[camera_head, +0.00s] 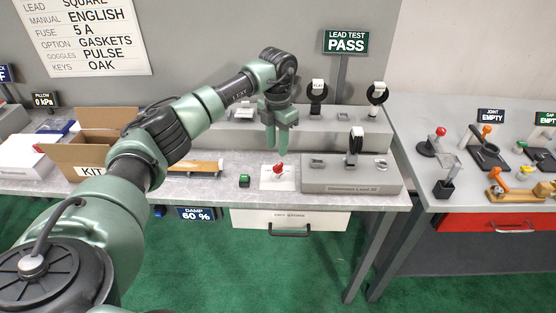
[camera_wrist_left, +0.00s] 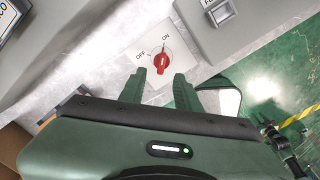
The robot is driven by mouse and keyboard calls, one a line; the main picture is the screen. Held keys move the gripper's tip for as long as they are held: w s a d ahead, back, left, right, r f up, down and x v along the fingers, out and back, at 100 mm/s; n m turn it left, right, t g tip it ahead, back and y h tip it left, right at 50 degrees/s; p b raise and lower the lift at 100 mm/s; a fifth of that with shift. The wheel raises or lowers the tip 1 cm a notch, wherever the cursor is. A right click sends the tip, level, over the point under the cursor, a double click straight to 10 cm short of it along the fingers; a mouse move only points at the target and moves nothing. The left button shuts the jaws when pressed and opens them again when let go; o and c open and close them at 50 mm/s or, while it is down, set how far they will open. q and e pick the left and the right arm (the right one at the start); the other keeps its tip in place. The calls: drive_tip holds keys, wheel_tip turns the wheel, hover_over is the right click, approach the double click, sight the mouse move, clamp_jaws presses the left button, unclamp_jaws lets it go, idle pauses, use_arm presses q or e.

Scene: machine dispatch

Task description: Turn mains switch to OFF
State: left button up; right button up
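The mains switch is a red rotary knob (camera_head: 278,169) on a white plate on the grey bench. In the left wrist view the knob (camera_wrist_left: 162,60) sits between the printed words OFF and ON, and its white mark looks lined up towards ON. My left gripper (camera_head: 277,148) points down above and just behind the switch in the head view. In the left wrist view its two fingers (camera_wrist_left: 159,86) are apart with nothing between them, and the knob shows just beyond the tips. They do not appear to touch it. My right gripper is not in view.
A grey stepped block (camera_head: 350,179) with small fittings stands right of the switch. A small green-topped box (camera_head: 244,181) stands to its left. A raised grey shelf (camera_head: 220,136) runs behind. An open cardboard KIT box (camera_head: 88,155) is at the left.

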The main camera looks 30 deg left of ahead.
sight(278, 164)
use_arm(q)
wheel_tip(278, 164, down, 5)
drive_tip(key=shift+d+f+p, duration=0.1)
drive_tip(key=shift+f+p, duration=0.05)
drive_tip(key=shift+p, duration=0.6)
drive_tip(key=shift+f, duration=0.7)
clamp_jaws()
